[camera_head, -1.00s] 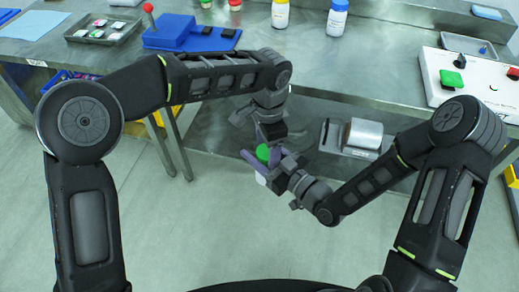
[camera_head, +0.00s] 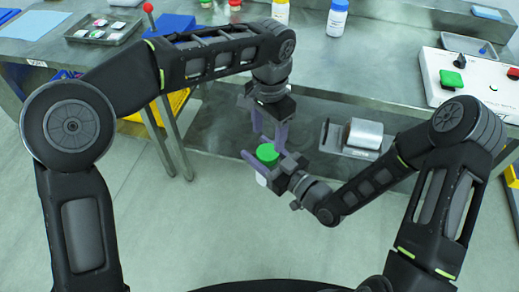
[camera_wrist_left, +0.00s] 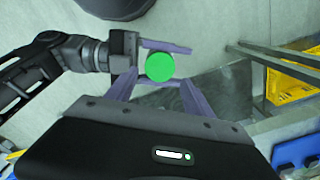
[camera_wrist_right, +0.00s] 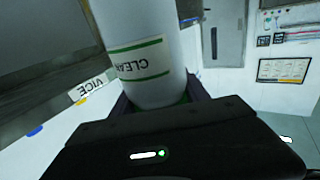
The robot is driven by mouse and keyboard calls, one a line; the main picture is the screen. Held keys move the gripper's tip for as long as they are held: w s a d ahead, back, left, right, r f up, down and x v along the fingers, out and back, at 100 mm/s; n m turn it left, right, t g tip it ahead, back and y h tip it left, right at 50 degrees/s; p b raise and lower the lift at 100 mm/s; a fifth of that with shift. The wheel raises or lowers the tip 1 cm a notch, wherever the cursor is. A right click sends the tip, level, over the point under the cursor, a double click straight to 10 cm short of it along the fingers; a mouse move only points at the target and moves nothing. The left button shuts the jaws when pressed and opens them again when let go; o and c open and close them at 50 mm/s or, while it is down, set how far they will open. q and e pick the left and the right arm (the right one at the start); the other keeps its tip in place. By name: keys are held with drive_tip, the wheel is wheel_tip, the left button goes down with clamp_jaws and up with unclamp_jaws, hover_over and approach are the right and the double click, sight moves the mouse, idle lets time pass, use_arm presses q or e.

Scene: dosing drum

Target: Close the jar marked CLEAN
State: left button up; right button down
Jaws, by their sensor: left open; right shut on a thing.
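The jar marked CLEAN (camera_wrist_right: 150,75) is a white cylinder with a green-edged label, upside down in the right wrist view. My right gripper (camera_head: 262,154) is shut on it near its top and holds it in front of the bench, above the floor. The green lid (camera_head: 267,152) sits at the jar's top; whether it is tight cannot be told. It shows as a green disc in the left wrist view (camera_wrist_left: 160,67). My left gripper (camera_head: 268,133) is open, pointing down, with its fingertips close above the lid; contact is unclear.
The metal bench (camera_head: 385,55) stands behind both grippers.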

sight(268, 151)
use_arm(q)
drive_tip(key=n, duration=0.1)
drive_tip(key=r+n, duration=0.1)
drive_tip(key=shift+r+n, duration=0.25)
drive_tip(key=shift+n, duration=0.15)
drive_tip(key=shift+f, duration=0.1)
drive_tip(key=shift+f, duration=3.95)
drive_tip(key=shift+c, duration=0.4)
